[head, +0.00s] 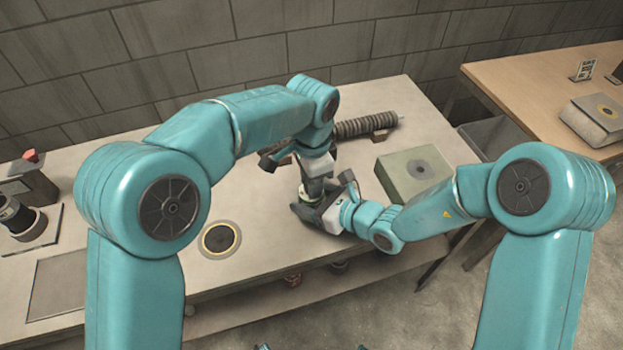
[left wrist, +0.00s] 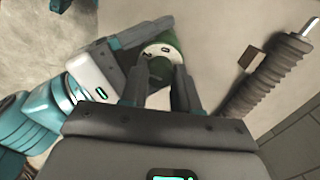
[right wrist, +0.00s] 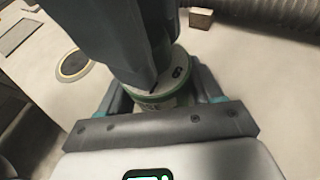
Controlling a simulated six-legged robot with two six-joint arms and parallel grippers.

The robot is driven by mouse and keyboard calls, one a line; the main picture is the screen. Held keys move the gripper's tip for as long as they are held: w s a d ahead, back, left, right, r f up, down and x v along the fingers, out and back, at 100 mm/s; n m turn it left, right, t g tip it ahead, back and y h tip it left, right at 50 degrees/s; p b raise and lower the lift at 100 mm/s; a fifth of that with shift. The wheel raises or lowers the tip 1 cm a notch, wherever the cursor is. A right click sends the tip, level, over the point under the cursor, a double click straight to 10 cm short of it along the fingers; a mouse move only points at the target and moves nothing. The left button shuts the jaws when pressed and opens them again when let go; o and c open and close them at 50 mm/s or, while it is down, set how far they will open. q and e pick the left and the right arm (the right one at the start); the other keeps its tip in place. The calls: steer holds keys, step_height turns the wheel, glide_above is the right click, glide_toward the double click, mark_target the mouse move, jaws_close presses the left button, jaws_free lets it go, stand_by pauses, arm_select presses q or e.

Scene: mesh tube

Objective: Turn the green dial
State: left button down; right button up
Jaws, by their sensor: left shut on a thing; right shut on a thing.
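A round part with a pale, black-marked top face (left wrist: 148,50) and green on it stands on the bench. My right gripper (head: 306,212) reaches in low from the side and is shut on the body of the part. In the right wrist view that pale body with green bands (right wrist: 160,100) is between its fingers. The grippers hide most of the part in the head view.
A dark ribbed tube (head: 366,125) lies behind the grippers. A grey-green box (head: 413,172) stands to the right, and a round plate (head: 220,239) is set in the bench at left. Equipment (head: 22,218) stands at the far left. A wooden table (head: 535,75) is at the right.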

arm_select(q)
steer(key=shift+n, duration=0.6)
steer(key=c, duration=0.8)
jaws_free()
step_height(320, 180, up, 12)
